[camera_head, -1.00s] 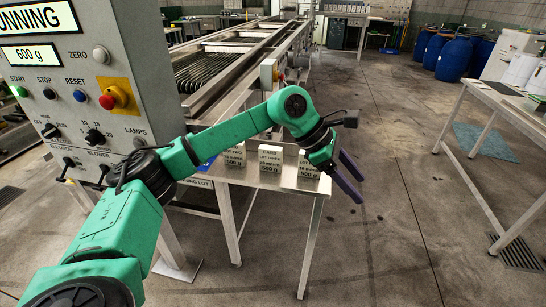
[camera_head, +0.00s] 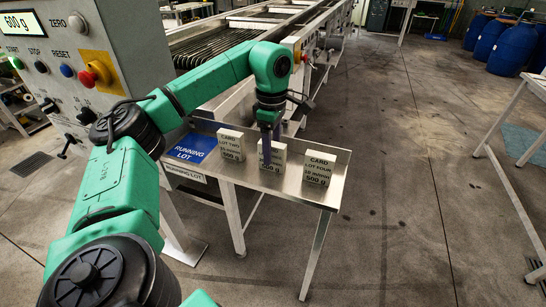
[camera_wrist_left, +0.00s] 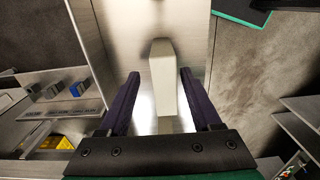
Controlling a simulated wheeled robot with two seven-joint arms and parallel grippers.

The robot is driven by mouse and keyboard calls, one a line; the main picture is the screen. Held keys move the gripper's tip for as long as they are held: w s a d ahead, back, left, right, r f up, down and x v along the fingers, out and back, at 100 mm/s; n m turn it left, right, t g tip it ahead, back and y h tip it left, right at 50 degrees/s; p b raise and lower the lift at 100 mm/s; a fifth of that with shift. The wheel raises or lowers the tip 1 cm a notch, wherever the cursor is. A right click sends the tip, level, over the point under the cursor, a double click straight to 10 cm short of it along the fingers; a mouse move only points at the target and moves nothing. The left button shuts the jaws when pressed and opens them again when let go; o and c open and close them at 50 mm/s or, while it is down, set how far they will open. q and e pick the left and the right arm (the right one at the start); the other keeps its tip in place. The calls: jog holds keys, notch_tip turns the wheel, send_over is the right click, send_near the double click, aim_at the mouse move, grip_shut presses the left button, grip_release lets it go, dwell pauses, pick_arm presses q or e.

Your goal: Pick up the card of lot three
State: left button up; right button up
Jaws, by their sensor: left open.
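The card of lot three (camera_head: 277,167) is a white upright block, the middle one of three on a steel table. Its upper printing is hidden behind my left gripper (camera_head: 267,148), which points down over it. In the left wrist view the card (camera_wrist_left: 162,80) shows from above as a pale block. The two dark fingers of my left gripper (camera_wrist_left: 159,76) stand open on either side of it, with a gap visible on each side. My right gripper is in neither view.
The card of lot two (camera_head: 231,144) stands to the left and the card of lot four (camera_head: 318,168) to the right. A blue running lot plate (camera_head: 190,148) lies at the table's left. The steel table (camera_head: 262,185) has a raised back edge.

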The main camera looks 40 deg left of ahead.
pick_arm(q)
jog(key=f, duration=0.2)
jog(key=shift+s+d+f, duration=0.2)
jog(key=shift+s+f, duration=0.05)
jog(key=shift+f, duration=0.55)
grip_shut()
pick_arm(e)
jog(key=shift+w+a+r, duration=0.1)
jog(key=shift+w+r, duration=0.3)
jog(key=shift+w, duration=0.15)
